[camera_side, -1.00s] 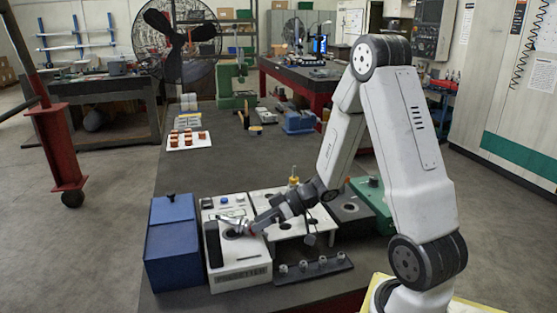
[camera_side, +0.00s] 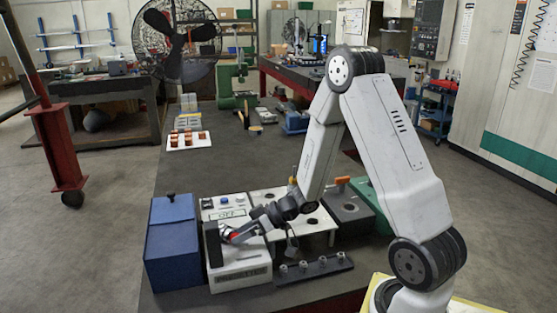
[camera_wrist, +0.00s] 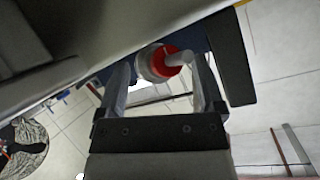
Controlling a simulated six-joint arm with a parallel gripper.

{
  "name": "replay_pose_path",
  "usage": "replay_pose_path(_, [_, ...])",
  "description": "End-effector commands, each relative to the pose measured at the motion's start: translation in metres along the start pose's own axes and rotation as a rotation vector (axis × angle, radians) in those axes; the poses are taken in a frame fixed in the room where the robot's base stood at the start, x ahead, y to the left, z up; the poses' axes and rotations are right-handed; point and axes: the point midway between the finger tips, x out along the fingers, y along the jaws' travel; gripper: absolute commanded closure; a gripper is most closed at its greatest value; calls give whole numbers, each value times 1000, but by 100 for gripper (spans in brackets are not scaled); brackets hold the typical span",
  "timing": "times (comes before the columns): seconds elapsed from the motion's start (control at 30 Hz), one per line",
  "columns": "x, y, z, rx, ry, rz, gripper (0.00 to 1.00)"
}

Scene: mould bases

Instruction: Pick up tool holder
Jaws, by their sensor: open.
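In the wrist view a tool holder (camera_wrist: 165,63), with a white-grey rim, a red face and a pale shank, sits between the far ends of my gripper's two fingers (camera_wrist: 160,80). A gap shows beside the fingers; contact is hard to judge. In the side view my gripper (camera_side: 231,236) is low over the white machine, close to its black column (camera_side: 213,244). A small red patch shows at the fingertips there. My gripper is open.
The white machine (camera_side: 240,275) stands between a blue box (camera_side: 172,250) and a white panel with round holes (camera_side: 318,222). A dark rack (camera_side: 313,269) with several small grey holders lies in front. The dark tabletop behind is clear up to a tray of orange-brown parts (camera_side: 187,147).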

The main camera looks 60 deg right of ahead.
Motion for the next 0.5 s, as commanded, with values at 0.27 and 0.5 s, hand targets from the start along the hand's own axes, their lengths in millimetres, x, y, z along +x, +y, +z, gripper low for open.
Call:
replay_pose_path(0.27, [-1,2,-2,0,4,6,13])
replay_pose_path(0.5, [-2,2,-2,0,5,8,49])
